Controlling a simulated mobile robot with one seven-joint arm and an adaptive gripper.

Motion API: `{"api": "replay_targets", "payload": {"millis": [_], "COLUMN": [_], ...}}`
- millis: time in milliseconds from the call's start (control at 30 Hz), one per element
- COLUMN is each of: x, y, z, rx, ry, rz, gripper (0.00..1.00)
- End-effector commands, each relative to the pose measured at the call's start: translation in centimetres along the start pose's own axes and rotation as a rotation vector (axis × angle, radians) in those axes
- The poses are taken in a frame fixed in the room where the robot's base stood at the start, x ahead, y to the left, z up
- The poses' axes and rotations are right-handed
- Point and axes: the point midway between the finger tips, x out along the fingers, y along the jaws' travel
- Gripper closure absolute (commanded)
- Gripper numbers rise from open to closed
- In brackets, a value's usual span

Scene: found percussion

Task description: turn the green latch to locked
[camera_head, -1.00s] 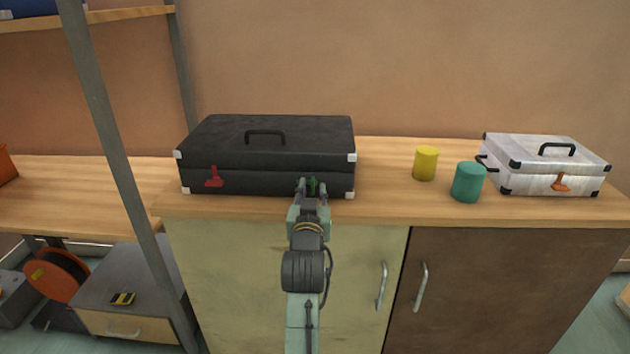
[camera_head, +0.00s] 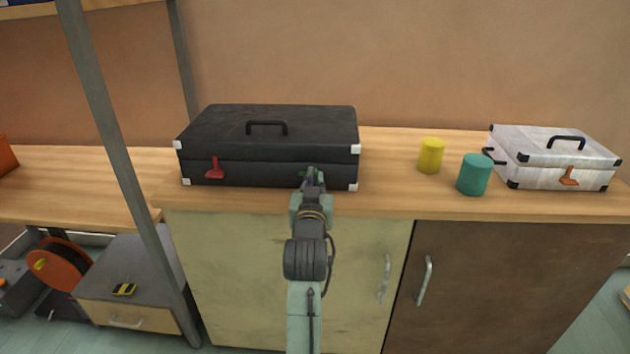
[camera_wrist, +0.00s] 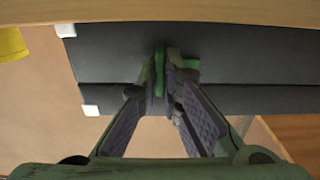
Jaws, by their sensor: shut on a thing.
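A black case (camera_head: 270,145) with white corners lies on the wooden counter, and it also shows in the wrist view (camera_wrist: 110,65). Its green latch (camera_head: 303,174) is on the front face, right of the middle, mostly hidden by my gripper in the head view. In the wrist view the green latch (camera_wrist: 190,66) shows at the fingertips, with a part sticking out to the right. My gripper (camera_head: 314,175) is shut on the green latch in front of the case; its fingertips (camera_wrist: 164,82) are close together in the wrist view. A red latch (camera_head: 214,168) hangs downward on the case's left side.
A yellow cylinder (camera_head: 431,155) and a teal cylinder (camera_head: 474,174) stand right of the case. A white case (camera_head: 565,157) with an orange latch (camera_head: 569,177) is at far right. A grey shelf post (camera_head: 108,150) rises at left. The counter between case and cylinders is clear.

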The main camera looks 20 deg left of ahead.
Motion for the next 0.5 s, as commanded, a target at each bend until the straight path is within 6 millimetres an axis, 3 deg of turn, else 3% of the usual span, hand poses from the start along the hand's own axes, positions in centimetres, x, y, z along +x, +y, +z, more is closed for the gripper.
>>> {"api": "replay_targets", "payload": {"millis": [500], "x": [0.04], "y": [0.05], "z": [0.00], "rx": [0.051], "ry": [0.001], "rz": [0.001], "gripper": [1.00]}}
